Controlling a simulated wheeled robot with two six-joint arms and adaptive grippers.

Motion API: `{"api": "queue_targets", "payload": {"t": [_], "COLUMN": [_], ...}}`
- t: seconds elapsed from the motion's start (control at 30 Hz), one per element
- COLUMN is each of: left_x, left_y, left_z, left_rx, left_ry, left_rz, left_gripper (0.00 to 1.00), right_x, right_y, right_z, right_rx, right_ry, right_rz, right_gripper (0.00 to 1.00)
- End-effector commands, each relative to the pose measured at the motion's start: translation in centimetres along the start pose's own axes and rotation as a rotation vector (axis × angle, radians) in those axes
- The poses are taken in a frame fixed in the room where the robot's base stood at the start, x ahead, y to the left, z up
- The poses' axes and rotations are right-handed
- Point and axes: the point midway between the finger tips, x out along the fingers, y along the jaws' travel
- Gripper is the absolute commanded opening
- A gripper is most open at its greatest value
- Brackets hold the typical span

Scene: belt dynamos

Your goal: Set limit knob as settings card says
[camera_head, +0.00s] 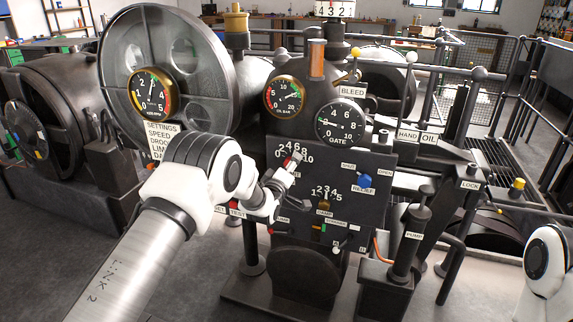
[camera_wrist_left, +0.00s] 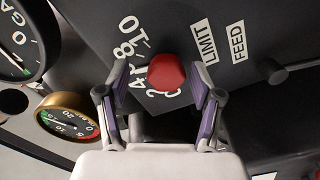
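The red limit knob (camera_wrist_left: 166,73) shows in the left wrist view, with a white number scale beside it and the labels LIMIT (camera_wrist_left: 204,42) and FEED nearby. The knob also shows in the head view (camera_head: 292,158) on the dark panel (camera_head: 345,165). My left gripper (camera_wrist_left: 160,76) is open, with one finger on each side of the knob and gaps visible on both sides. Its pointer position cannot be read. The settings card (camera_head: 157,135) hangs below the left gauge; its right and lower parts, with the values, are hidden by my left arm. My right gripper is out of view.
A blue knob (camera_head: 364,181) and small switches share the panel. Gauges, including GATE (camera_head: 340,121), sit above it. The PUMP lever (camera_head: 410,240) stands at the right. My right arm (camera_head: 547,265) shows at the right edge, away from the panel.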

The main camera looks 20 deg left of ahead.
Motion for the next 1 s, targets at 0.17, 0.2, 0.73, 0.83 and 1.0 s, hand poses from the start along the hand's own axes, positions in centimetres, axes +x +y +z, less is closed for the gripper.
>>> {"api": "queue_targets", "payload": {"t": [0.17,0.2,0.73,0.83,1.0], "left_x": [-0.1,-0.1,-10.6,-11.8,-12.2], "left_y": [-0.2,-0.2,0.2,0.3,0.3], "left_z": [-0.1,-0.1,0.1,0.1,0.1], "left_rx": [-0.001,-0.001,0.000,0.000,0.000], "left_ry": [0.001,0.001,-0.002,-0.001,-0.001], "left_rz": [-0.003,-0.004,-0.002,-0.001,0.001], "left_gripper": [0.66,0.66,0.66,0.66,0.66], "right_x": [0.0,0.5,0.9,0.9,0.9], "right_y": [0.0,0.0,0.0,0.0,0.0], "right_z": [0.0,-0.6,-1.4,-1.4,-1.3], "right_rx": [0.000,0.000,0.000,0.000,0.000], "right_ry": [0.000,-0.015,-0.024,-0.024,-0.024], "right_rz": [0.000,0.001,0.001,0.001,0.001], "right_gripper": [0.40,0.40,0.40,0.40,0.40]}}
